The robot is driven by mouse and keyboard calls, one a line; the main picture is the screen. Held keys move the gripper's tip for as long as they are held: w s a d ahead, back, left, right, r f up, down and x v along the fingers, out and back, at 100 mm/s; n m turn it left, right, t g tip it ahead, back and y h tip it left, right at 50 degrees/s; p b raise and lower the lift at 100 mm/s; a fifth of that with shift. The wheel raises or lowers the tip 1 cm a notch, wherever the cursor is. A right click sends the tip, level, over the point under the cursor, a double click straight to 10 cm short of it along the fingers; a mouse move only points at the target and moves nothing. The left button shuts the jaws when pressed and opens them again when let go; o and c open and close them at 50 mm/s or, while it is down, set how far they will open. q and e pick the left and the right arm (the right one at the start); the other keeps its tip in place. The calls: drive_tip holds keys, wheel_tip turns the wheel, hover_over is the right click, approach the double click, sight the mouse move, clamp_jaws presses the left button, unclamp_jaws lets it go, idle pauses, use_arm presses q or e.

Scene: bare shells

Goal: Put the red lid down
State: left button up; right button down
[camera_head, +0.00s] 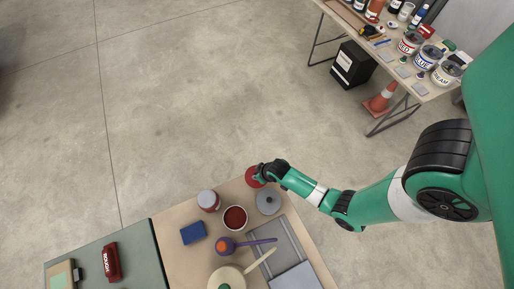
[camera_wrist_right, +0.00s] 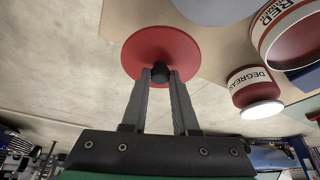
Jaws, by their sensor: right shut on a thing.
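The red lid (camera_head: 253,178) is a round red disc with a dark knob, at the far corner of the near table. My right gripper (camera_head: 262,173) is shut on its knob. In the right wrist view the lid (camera_wrist_right: 150,48) sits at the fingertips (camera_wrist_right: 160,74), partly over the tabletop and partly over the floor. I cannot tell whether it touches the table. An open can of red paint (camera_head: 235,218) stands closer in; its RED label shows in the right wrist view (camera_wrist_right: 282,18). My left gripper is not in view.
A grey lid (camera_head: 269,202) lies right of the red can. A degreaser container (camera_head: 208,201) stands left of it. A blue block (camera_head: 193,233), an orange-and-purple tool (camera_head: 225,245), a cream can (camera_head: 228,277) and a grey tray (camera_head: 266,228) crowd the nearer table. Bare tabletop (camera_head: 172,222) shows at left.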

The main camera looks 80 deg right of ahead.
wheel_tip(320, 180, down, 4)
drive_tip(key=shift+r+b, duration=0.1)
drive_tip(key=shift+b, duration=1.15)
drive_tip(key=shift+f+b, duration=1.2)
drive_tip(key=shift+f, duration=0.55)
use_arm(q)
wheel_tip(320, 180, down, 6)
use_arm(e)
drive_tip(key=c, duration=0.7)
unclamp_jaws()
drive_tip(key=p+v, duration=1)
drive_tip(key=v, duration=0.2)
drive_tip(key=shift+r, duration=0.3)
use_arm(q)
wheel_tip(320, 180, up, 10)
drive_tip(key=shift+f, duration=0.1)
use_arm(e)
drive_tip(key=shift+f, duration=0.1)
